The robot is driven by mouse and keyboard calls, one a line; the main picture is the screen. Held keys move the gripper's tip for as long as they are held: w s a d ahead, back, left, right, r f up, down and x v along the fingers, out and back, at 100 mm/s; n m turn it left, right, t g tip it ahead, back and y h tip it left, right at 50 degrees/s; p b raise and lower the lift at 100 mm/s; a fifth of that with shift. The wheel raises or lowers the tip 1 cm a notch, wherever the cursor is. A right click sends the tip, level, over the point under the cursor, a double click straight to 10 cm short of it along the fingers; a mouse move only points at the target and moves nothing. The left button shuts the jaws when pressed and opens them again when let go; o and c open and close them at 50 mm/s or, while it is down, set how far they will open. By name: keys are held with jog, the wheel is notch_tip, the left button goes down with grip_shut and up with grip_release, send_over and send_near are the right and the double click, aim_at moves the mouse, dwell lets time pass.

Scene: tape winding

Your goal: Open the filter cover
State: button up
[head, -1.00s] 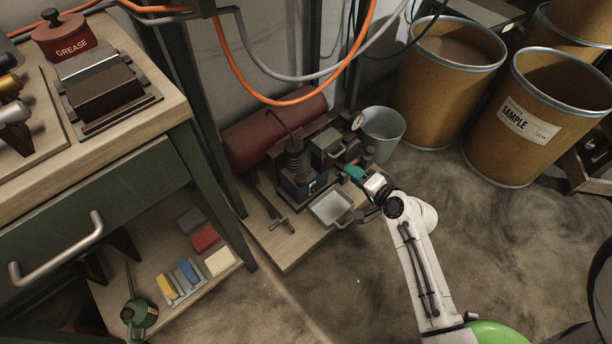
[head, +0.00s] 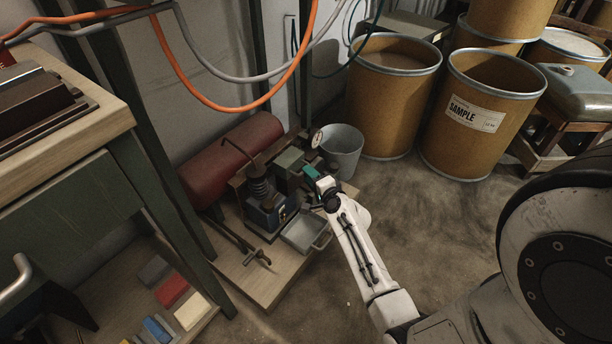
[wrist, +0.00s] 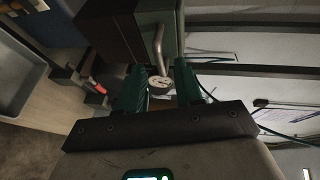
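The filter cover is probably the green-grey box (head: 289,160) on the machine at floor level; I cannot tell for certain. In the wrist view a green box (wrist: 160,15) with a bent metal handle (wrist: 158,45) stands just ahead of my fingers. My gripper (head: 314,178) is beside the machine at its right. In the wrist view my gripper (wrist: 158,88) has its two green fingers spread apart, with nothing held between them. The handle's lower end lies near the gap between the fingers; I see no clear contact.
A round gauge (head: 317,138) stands behind the box. A metal tray (head: 303,236) sits in front on the wooden board (head: 262,280). A grey bucket (head: 342,150) and the sample drum (head: 478,115) stand to the right. A red cylinder (head: 232,158) lies behind. Open floor lies front right.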

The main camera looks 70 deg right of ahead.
aim_at(294, 166)
jog(key=shift+x, duration=1.3)
grip_shut()
dwell(0.5)
